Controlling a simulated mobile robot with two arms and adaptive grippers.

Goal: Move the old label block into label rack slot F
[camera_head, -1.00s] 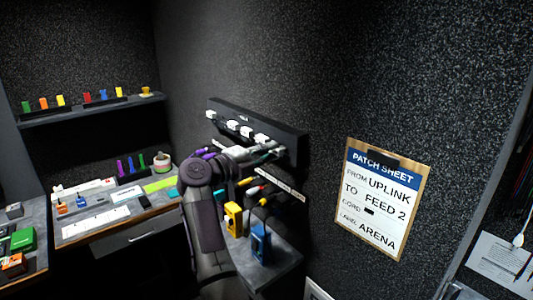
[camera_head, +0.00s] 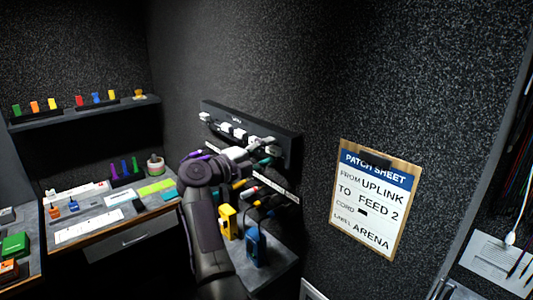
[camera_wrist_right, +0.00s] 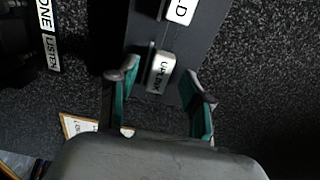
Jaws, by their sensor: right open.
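The label rack (camera_head: 290,142) is a dark bar on the wall, holding several white label blocks (camera_head: 226,128). My right gripper (camera_head: 262,150) is at its right end, partly hidden by my own wrist. In the right wrist view, my right gripper (camera_wrist_right: 162,80) is open, with green-padded fingers. I cannot tell which block is the old label block, nor read the slot letters. My left gripper is not in view.
A patch sheet (camera_head: 374,205) hangs right of the rack. Below the rack are plugs, a yellow device (camera_head: 227,222) and a blue device (camera_head: 255,246) on a ledge. A desk (camera_head: 135,217) with small items and a shelf (camera_head: 60,117) with coloured blocks are at left.

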